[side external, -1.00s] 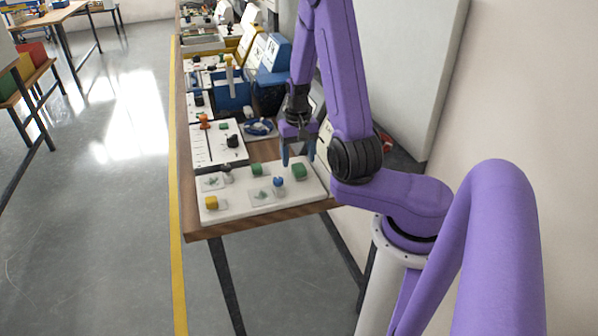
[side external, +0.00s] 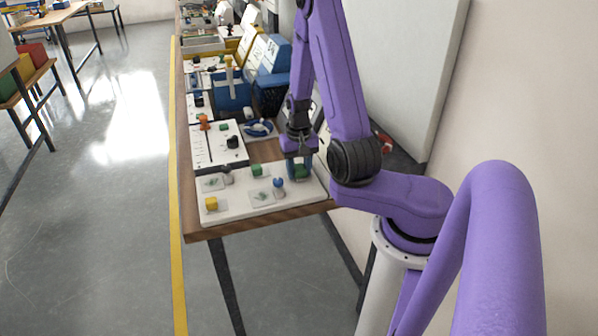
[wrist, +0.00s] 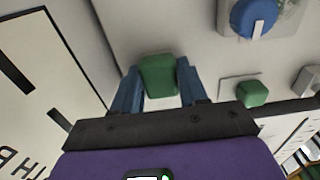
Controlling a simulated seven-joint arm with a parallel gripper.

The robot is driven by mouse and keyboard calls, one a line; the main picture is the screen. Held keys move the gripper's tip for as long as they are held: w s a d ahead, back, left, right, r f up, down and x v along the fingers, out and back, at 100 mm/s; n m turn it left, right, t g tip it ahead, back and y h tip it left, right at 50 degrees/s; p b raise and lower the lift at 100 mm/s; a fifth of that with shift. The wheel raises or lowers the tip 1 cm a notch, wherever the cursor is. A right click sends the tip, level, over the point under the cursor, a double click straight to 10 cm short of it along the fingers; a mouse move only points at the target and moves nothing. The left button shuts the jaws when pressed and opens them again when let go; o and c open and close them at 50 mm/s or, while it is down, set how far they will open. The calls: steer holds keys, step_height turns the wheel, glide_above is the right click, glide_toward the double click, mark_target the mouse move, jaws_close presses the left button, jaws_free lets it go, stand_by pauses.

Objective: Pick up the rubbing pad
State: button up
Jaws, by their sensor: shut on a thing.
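The rubbing pad appears to be the green block (side external: 301,172) at the right end of the white board (side external: 235,207). My gripper (side external: 299,168) is down at the board, with its blue fingers on either side of this block. In the wrist view the green block (wrist: 158,76) sits between the two fingers (wrist: 158,70), and the gripper is shut on it. The block looks to be still at board level; whether it touches the board is hard to tell.
A blue knob (side external: 278,182), a smaller green block (side external: 257,170) and a yellow block (side external: 211,203) are on the same board. Another white board (side external: 208,153) lies behind it. Blue bins (side external: 233,94) stand farther back. A grey panel is at the right.

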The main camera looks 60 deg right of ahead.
steer(key=shift+r, duration=0.1)
steer(key=shift+r, duration=0.75)
steer(key=s+a+r, duration=0.6)
steer(key=s+r, duration=0.5)
steer(key=s, duration=0.1)
steer(key=shift+s+a+r, duration=0.15)
steer(key=shift+s+a, duration=0.05)
